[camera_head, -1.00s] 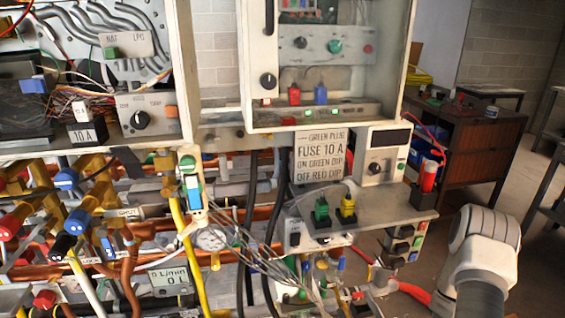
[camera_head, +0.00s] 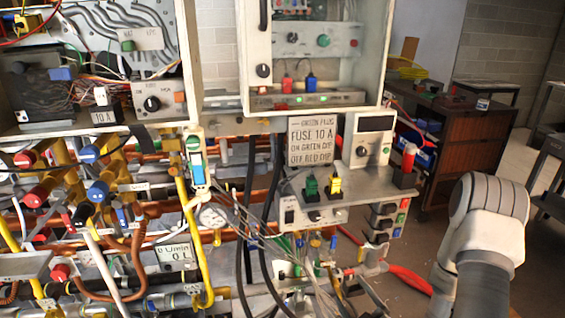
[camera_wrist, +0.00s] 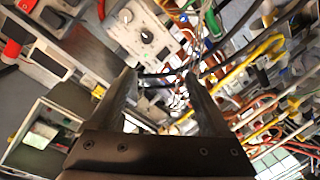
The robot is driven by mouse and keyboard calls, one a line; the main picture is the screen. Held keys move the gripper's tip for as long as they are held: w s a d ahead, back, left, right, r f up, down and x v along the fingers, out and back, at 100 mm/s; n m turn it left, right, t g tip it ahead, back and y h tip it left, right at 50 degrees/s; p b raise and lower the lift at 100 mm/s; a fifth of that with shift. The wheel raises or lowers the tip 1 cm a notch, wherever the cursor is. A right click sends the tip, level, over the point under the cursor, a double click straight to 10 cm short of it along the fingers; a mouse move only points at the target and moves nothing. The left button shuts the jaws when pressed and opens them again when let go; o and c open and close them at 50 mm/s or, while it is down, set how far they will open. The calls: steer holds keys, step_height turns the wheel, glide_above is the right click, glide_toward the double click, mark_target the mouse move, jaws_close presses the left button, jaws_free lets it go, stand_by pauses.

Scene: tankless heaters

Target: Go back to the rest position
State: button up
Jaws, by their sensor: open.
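My gripper (camera_wrist: 163,82) shows in the wrist view with its two dark fingers apart and nothing between them. Beyond the fingers are cables, pipes and a light panel with a black knob (camera_wrist: 147,37). In the head view the gripper itself is out of sight; only a white and grey link of my arm (camera_head: 487,225) shows at the lower right. That link stands apart from the heater panel, with the floor behind it.
The heater wall has pipes, valves and an open cabinet (camera_head: 385,60). A brown cabinet (camera_head: 470,150) stands behind at right. Open floor (camera_head: 410,260) lies right of the panel.

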steer(key=w+d+r+m+g+h+p, duration=0.1)
steer(key=d+r+m+g+h+p, duration=0.15)
steer(key=r, duration=0.65)
steer(key=d+r+m+g+h+p, duration=0.1)
steer(key=r+m+g+h, duration=0.2)
steer(key=r, duration=0.6)
steer(key=s+a+r+m+g+p, duration=0.1)
steer(key=s+a+r+m+g, duration=0.1)
steer(key=s+r, duration=0.4)
steer(key=s+a+r+m+g+y, duration=0.1)
steer(key=s+a+r+m, duration=0.3)
steer(key=s, duration=0.9)
step_height(320, 180, up, 3)
steer(key=shift+s+f+g+p, duration=0.1)
steer(key=shift+s+g+p, duration=0.3)
steer(key=shift+g, duration=0.45)
steer(key=shift+a, duration=0.1)
